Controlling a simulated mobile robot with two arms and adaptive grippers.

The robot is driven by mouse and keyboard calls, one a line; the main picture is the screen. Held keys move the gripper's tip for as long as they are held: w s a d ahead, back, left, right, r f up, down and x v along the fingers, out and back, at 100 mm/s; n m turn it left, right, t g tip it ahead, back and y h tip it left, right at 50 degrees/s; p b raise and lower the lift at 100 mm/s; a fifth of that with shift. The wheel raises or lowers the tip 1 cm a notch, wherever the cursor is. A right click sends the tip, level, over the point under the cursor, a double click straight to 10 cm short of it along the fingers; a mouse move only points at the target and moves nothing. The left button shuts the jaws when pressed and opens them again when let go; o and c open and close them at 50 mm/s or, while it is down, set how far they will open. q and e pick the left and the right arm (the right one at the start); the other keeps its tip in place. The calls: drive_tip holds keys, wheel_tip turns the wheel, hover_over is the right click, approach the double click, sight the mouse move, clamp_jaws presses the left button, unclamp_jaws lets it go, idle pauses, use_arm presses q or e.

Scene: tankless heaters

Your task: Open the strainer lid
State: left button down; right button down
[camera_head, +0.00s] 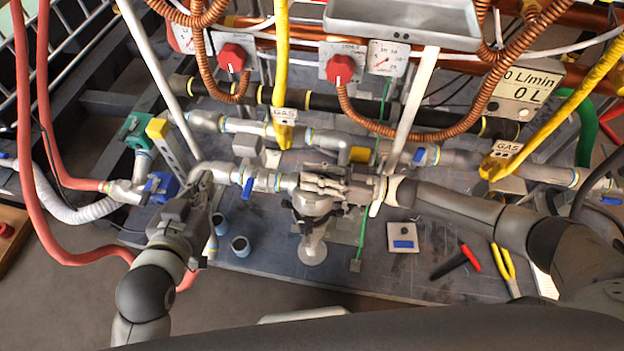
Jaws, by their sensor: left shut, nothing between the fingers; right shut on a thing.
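The metal strainer (312,206) sits in the pipe run at the middle of the head camera view, with its round lower end (313,251) pointing down toward the board. My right gripper (312,184) comes in from the right and is shut on the top of the strainer. Its fingers cover that top, so the lid is mostly hidden and I cannot tell whether it has turned. My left gripper (204,183) is shut and empty, left of the strainer beside the pipe, apart from the strainer.
Blue-handled valves (249,188) sit on the pipe left of the strainer. Blue cups (241,246), red pliers (458,262) and yellow pliers (505,268) lie on the grey board (330,275). Yellow gas hoses (282,70) and copper coils hang above. Red hoses (26,110) run at left.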

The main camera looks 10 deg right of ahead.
drive_tip(key=shift+w+d+r, duration=0.2)
drive_tip(key=shift+w+d, duration=0.15)
drive_tip(key=shift+w, duration=0.4)
drive_tip(key=c, duration=1.7)
unclamp_jaws()
drive_tip(key=shift+o, duration=1.2)
drive_tip(key=shift+a+f, duration=0.1)
drive_tip(key=shift+s+a+f, duration=0.1)
drive_tip(key=shift+s, duration=0.1)
drive_tip(key=v, duration=1.2)
